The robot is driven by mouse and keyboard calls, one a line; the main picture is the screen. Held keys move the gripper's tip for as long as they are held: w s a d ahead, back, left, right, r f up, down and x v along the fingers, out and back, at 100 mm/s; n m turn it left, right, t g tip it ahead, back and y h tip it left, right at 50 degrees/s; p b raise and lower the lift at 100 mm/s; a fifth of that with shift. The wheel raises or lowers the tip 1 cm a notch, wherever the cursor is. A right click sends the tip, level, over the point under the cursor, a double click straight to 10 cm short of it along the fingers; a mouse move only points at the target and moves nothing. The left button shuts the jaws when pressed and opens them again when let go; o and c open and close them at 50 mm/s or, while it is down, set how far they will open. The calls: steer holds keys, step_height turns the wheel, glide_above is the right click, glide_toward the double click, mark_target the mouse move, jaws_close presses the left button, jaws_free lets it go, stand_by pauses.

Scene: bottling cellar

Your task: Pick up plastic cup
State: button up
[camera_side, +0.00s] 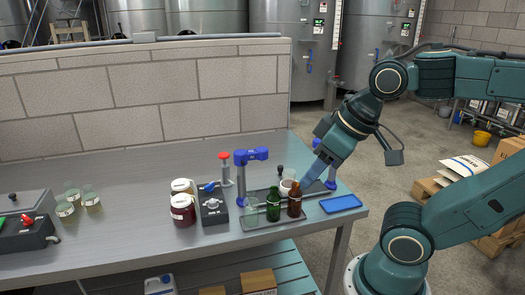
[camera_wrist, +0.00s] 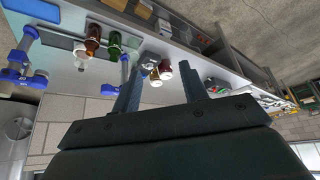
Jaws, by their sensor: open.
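A small whitish cup (camera_side: 287,186) stands on the grey tray behind the brown bottle, which partly hides it. In the wrist view a whitish cup (camera_wrist: 80,62) shows at the left, beyond the brown bottle. A clear cup-like vessel (camera_side: 250,204) stands left of the green bottle; I cannot tell which of the two is plastic. My gripper (camera_side: 306,181) points down and left, close to the right of the whitish cup; contact is not clear. In the wrist view my gripper (camera_wrist: 160,86) has its fingers apart with nothing held between them.
A green bottle (camera_side: 273,205) and a brown bottle (camera_side: 295,201) stand on the tray (camera_side: 270,224). A blue clamp device (camera_side: 242,172), a dark control box (camera_side: 213,208) and jars (camera_side: 183,210) are to the left. A blue pad (camera_side: 341,204) lies at right. The bench middle (camera_side: 135,215) is clear.

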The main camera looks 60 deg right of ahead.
steer(key=shift+c, duration=1.2)
steer(key=m+g, duration=0.5)
steer(key=m, duration=1.5)
glide_above(289, 181)
steer(key=s+d, duration=0.1)
steer(key=d, duration=0.1)
step_height(289, 181, down, 11)
steer(key=shift+a+f, duration=0.1)
steer(key=shift+f, duration=4.2)
